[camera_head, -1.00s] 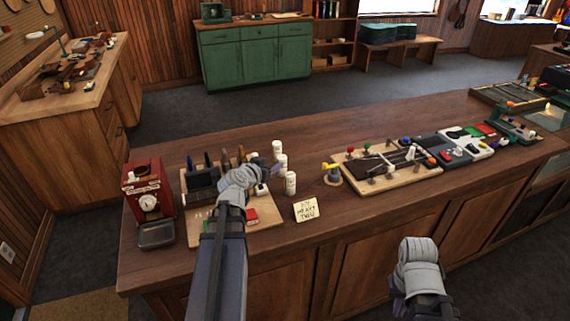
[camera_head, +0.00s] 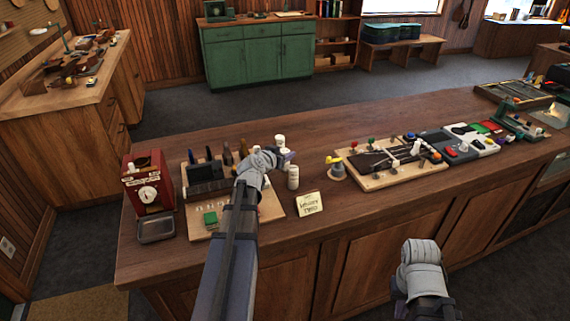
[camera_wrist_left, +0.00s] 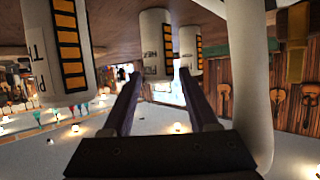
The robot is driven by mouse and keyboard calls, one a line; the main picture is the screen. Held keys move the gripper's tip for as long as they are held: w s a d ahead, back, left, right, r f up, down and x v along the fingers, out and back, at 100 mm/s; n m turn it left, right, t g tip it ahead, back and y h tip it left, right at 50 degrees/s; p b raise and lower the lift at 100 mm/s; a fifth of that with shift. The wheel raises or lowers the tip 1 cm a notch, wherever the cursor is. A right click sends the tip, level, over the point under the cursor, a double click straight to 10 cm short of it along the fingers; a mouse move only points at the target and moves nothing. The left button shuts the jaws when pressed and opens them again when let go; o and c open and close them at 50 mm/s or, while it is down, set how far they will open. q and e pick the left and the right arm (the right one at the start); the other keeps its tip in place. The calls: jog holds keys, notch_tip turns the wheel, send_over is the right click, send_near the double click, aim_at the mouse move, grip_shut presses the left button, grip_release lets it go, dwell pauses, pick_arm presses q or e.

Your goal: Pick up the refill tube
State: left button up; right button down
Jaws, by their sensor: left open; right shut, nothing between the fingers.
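Several white labelled tubes stand on the counter; I cannot tell which is the refill tube. In the head view one tube (camera_head: 293,178) stands just in front of my left gripper (camera_head: 286,156), and another (camera_head: 280,142) stands behind it. The gripper partly hides the group. In the left wrist view, my open left gripper (camera_wrist_left: 159,76) points at a middle tube (camera_wrist_left: 155,35), with nothing held. Another tube (camera_wrist_left: 190,48) is right of it, and a large near one (camera_wrist_left: 55,45) is at the left. My right gripper (camera_head: 418,250) is shut and empty, low before the counter.
A red machine (camera_head: 147,182) stands left on the counter (camera_head: 330,250). A tool board (camera_head: 268,208) lies under my left arm. A board with an instrument neck (camera_head: 375,182) lies further right. The counter behind the tubes is clear.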

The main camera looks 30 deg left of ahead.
pick_arm(q)
jog(key=shift+c, duration=0.3)
grip_shut()
jog(key=shift+r, duration=0.15)
dwell(0.3)
notch_tip(320, 180, up, 10)
jog(key=p, duration=1)
jog(key=shift+w+d, duration=0.15)
